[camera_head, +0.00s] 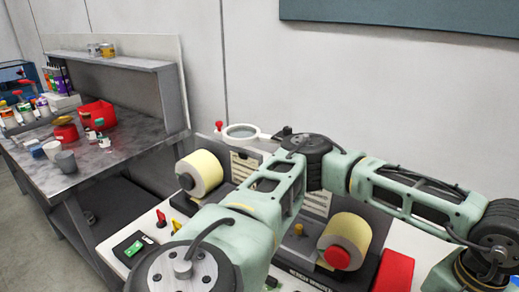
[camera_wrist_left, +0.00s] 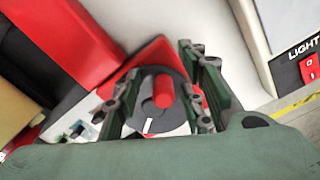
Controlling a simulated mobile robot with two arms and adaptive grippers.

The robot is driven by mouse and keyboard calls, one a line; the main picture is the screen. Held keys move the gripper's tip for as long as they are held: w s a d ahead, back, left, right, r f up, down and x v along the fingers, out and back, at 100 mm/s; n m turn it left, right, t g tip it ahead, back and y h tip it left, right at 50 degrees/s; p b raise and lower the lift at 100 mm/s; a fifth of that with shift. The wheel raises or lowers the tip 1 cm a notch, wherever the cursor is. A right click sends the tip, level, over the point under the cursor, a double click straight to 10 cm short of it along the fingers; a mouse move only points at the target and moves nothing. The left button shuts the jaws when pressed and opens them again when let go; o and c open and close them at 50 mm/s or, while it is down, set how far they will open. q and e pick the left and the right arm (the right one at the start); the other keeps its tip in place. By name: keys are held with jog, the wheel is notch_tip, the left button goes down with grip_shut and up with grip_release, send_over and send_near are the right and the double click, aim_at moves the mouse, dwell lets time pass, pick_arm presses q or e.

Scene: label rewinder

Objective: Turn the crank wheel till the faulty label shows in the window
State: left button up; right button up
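In the left wrist view, the crank wheel (camera_wrist_left: 148,118) is a dark grey disc with an upright red handle (camera_wrist_left: 163,92). My left gripper (camera_wrist_left: 163,98) is open, its two fingers on either side of the handle with gaps showing. Whether a fingertip touches the wheel, I cannot tell. In the head view, the rewinder carries a pale yellow label roll (camera_head: 203,171) at left and another roll (camera_head: 348,232) with a red hub at right. My arm covers much of the machine between them. I cannot make out the window or a faulty label. My right gripper is not in view.
A red block (camera_head: 394,272) stands right of the right roll. A red LIGHT switch (camera_wrist_left: 309,70) is at the right of the wrist view. A green-buttoned box (camera_head: 134,247) is on the machine table. A side bench (camera_head: 110,155) at left holds cups and red containers.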

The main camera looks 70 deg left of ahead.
pick_arm(q)
jog(key=shift+s, duration=0.15)
jog(key=shift+r+p, duration=2.35)
jog(key=shift+r, duration=2.15)
jog(key=shift+s+f, duration=0.1)
